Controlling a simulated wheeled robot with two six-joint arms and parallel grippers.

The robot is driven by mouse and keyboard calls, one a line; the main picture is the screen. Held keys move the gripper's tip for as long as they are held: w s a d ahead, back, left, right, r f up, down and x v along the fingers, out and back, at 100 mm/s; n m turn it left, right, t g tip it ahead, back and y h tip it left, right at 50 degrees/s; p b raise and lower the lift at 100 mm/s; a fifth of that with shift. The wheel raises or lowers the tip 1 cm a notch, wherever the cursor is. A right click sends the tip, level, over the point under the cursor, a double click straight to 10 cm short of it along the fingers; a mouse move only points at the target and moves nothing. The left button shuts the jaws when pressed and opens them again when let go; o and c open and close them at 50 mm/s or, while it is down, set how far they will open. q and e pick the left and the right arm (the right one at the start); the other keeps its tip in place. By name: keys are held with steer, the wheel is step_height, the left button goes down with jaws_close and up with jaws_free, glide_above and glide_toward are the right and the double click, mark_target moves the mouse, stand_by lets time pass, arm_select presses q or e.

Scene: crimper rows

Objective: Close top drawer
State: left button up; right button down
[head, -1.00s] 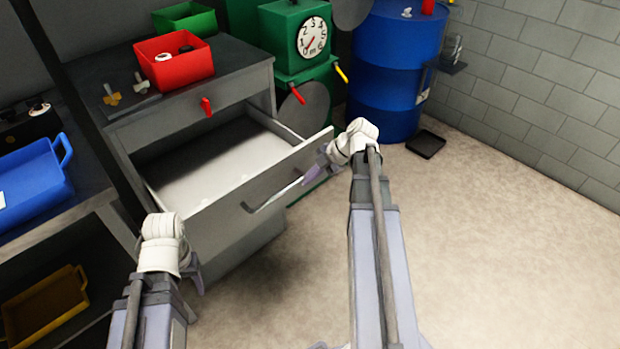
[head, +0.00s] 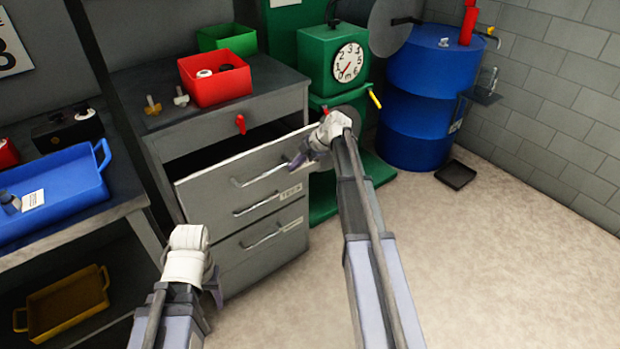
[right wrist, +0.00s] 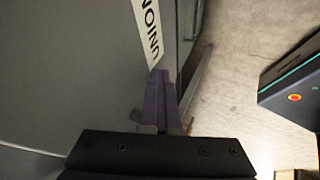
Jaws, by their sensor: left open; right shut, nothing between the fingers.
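The grey top drawer (head: 222,187) of the workbench cabinet stands partly open, with a dark gap behind its front panel. Its bar handle (head: 258,176) runs across the front. My right gripper (head: 297,161) is shut and empty, at the right part of the drawer front beside the handle's right end. In the right wrist view its purple fingers (right wrist: 160,100) lie together against or very near a grey panel with a white label; contact is hard to tell. My left gripper (head: 216,288) is open and apart from the drawer, low in front of the cabinet.
A red bin (head: 222,88) stands on the cabinet top. A green scale (head: 345,70) and blue barrel (head: 425,95) stand to the right. A blue tray (head: 70,205) is at left. The floor at right is mostly clear.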

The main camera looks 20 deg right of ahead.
steer(key=w, duration=0.3)
steer(key=w+a, duration=0.1)
steer(key=w, duration=0.2)
steer(key=w+a, duration=0.1)
steer(key=w, duration=0.2)
steer(key=shift+w+a, duration=0.1)
steer(key=shift+w, duration=0.1)
steer(key=shift+w+r, duration=0.1)
